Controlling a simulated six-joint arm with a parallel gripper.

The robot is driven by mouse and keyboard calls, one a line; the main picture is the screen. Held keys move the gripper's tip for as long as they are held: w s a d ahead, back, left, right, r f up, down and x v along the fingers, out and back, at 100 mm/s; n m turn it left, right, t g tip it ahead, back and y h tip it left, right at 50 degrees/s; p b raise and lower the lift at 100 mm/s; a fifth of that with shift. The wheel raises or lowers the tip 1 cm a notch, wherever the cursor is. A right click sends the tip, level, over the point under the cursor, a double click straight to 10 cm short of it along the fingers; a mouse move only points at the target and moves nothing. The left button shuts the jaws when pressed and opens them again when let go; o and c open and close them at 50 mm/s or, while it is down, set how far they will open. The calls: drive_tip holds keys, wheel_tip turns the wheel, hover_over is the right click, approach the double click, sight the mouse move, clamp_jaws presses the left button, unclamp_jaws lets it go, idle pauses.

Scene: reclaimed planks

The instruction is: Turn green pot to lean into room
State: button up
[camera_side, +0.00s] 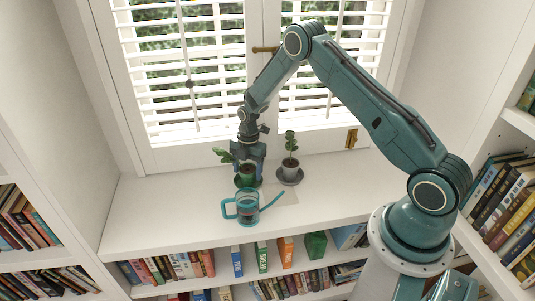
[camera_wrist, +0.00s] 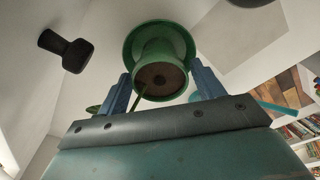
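The green pot (camera_side: 247,174) stands upright on a green saucer (camera_side: 247,183) on the white sill, its leafy plant (camera_side: 223,155) leaning left, along the window. My gripper (camera_side: 249,161) is lowered over it from above. In the wrist view the green pot (camera_wrist: 168,52) and saucer (camera_wrist: 133,42) show between my two blue fingers (camera_wrist: 160,80), with dark soil and a green stem. The fingers stand apart, one on each side of the pot, with what look like narrow gaps. Part of the plant is hidden behind the gripper.
A dark grey pot (camera_side: 290,174) with an upright plant stands close to the right. A teal-handled glass watering can (camera_side: 247,207) stands just in front. The shuttered window (camera_side: 190,70) is behind. The sill (camera_side: 155,210) is clear at left.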

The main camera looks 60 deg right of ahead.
sight(250, 167)
drive_tip(key=shift+o, duration=0.9)
wheel_tip(250, 167, up, 14)
drive_tip(key=d, duration=0.1)
drive_tip(key=shift+d+f, duration=0.15)
drive_tip(key=shift+d, duration=0.15)
drive_tip(key=shift+w, duration=0.1)
